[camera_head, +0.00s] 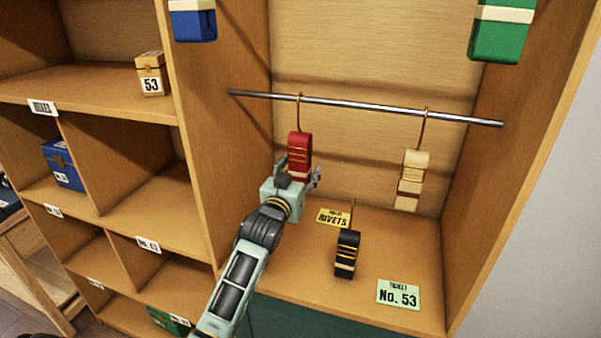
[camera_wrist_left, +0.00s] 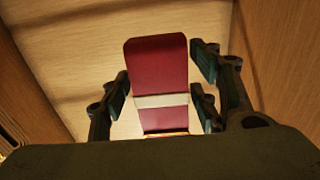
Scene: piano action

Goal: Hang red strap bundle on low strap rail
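The red strap bundle (camera_head: 299,146) has a pale band and hangs by its brass hook from the metal strap rail (camera_head: 365,107), near the rail's left end. My left gripper (camera_head: 298,172) is just below and in front of it, with its fingers spread on either side of the bundle's lower part. In the left wrist view the red bundle (camera_wrist_left: 160,75) stands between the open fingers (camera_wrist_left: 162,92), with small gaps at the sides. The bundle's lower end is partly hidden by the gripper. My right gripper is out of view.
A cream strap bundle (camera_head: 412,178) hangs at the rail's right. A black bundle (camera_head: 347,254) stands on the shelf floor near a yellow RIVETS card (camera_head: 333,217) and a green ticket (camera_head: 398,294). Blue (camera_head: 193,22) and green (camera_head: 502,32) bundles hang above. A wooden divider (camera_head: 205,130) stands left.

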